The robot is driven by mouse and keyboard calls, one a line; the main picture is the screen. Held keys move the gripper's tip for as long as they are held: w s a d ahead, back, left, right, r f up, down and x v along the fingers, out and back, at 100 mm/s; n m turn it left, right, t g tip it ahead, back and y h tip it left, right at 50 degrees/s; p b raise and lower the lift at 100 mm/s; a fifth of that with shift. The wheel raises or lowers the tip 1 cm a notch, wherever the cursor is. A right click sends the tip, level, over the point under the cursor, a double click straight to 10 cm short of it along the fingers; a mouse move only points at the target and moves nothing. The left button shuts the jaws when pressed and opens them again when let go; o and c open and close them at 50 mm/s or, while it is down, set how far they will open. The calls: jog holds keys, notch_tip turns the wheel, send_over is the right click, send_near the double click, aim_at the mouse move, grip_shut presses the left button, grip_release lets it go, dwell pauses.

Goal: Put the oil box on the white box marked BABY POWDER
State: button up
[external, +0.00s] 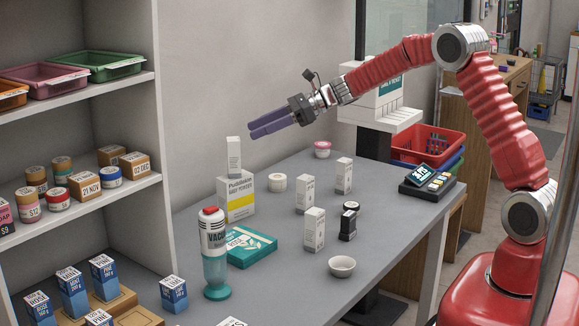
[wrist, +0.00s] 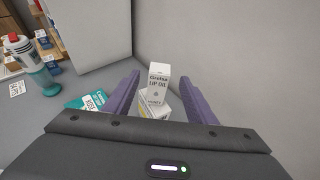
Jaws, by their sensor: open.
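The oil box (external: 234,157), small and white with lip oil lettering, stands upright on top of the white BABY POWDER box (external: 237,199) with its yellow band. In the wrist view the oil box (wrist: 158,84) shows between my two purple fingers, with the larger box (wrist: 148,109) partly hidden beneath it. My gripper (external: 251,130) is open and empty, above and to the right of the oil box in the external view, apart from it.
Several small white boxes (external: 314,230), a white jar (external: 277,183) and a bowl (external: 342,266) share the counter. Shelves (external: 81,207) are at the left, a wall behind.

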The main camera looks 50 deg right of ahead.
dwell(0.3)
jog(key=s+a+r+n+g+h, duration=0.25)
jog(key=s+n, duration=0.45)
jog(key=s, duration=0.5)
jog(key=s+a+r+n+g+h, duration=0.1)
jog(key=s+a+r+n, duration=0.25)
jog(key=s+n, duration=0.65)
jog(key=s+d+f+n+h, duration=0.1)
jog(key=s+d+n+h, duration=0.1)
jog(key=s, duration=0.6)
jog(key=s+d+f+n+h, duration=0.1)
jog(key=s+d+n+h, duration=0.1)
jog(key=s, duration=0.7)
jog(key=s+d+f+n+h, duration=0.1)
jog(key=s+d+n+h, duration=0.1)
jog(key=s+n, duration=0.4)
jog(key=shift+s+d+f, duration=0.4)
jog(key=shift+s+d, duration=0.45)
jog(key=shift+s, duration=0.35)
jog(key=shift+o, duration=0.5)
